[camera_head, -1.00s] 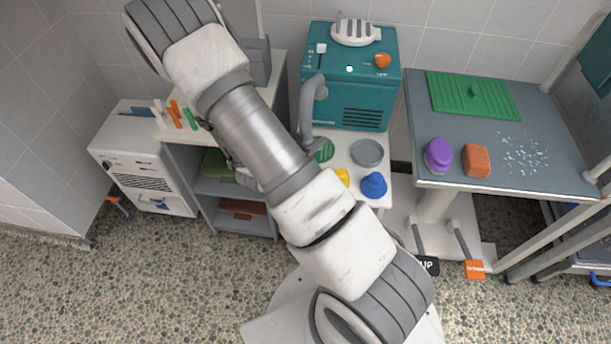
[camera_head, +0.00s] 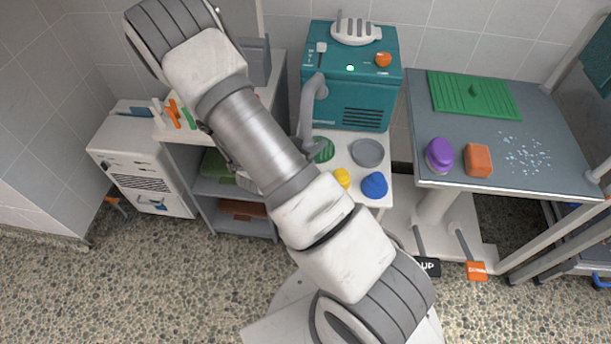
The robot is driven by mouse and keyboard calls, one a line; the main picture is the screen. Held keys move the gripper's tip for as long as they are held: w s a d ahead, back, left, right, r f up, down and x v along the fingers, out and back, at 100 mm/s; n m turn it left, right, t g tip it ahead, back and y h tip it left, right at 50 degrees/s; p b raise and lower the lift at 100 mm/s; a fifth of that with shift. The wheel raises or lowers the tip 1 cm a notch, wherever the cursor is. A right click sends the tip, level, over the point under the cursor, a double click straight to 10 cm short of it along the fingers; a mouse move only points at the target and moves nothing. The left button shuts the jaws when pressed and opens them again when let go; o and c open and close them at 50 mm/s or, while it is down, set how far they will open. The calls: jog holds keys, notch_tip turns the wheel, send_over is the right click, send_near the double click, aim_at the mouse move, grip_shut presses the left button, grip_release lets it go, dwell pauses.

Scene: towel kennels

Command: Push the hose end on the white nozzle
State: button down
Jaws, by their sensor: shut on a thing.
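The white nozzle (camera_head: 158,108) stands at the left end of a row of slim upright pieces on the low cabinet's top. An orange piece (camera_head: 173,114) and a green one (camera_head: 189,118) stand to its right. A thick grey hose (camera_head: 306,118) rises from the teal machine (camera_head: 351,101), bends over and runs down to the left behind my arm. The hose end is hidden. My arm crosses the picture and hides my gripper's jaws, so I cannot see what they hold or their distance from the nozzle.
A white bench holds a grey dish (camera_head: 367,153), a blue piece (camera_head: 374,185) and a yellow piece (camera_head: 342,178). The grey table has a purple item (camera_head: 439,155), an orange block (camera_head: 478,160) and a green mat (camera_head: 474,95). A white unit (camera_head: 142,165) stands left of the cabinet.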

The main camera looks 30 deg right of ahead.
jog(key=shift+f+b, duration=0.4)
dwell(0.4)
jog(key=shift+r, duration=0.1)
dwell(0.3)
notch_tip(320, 180, up, 21)
jog(key=p, duration=1.6)
jog(key=shift+p, duration=0.4)
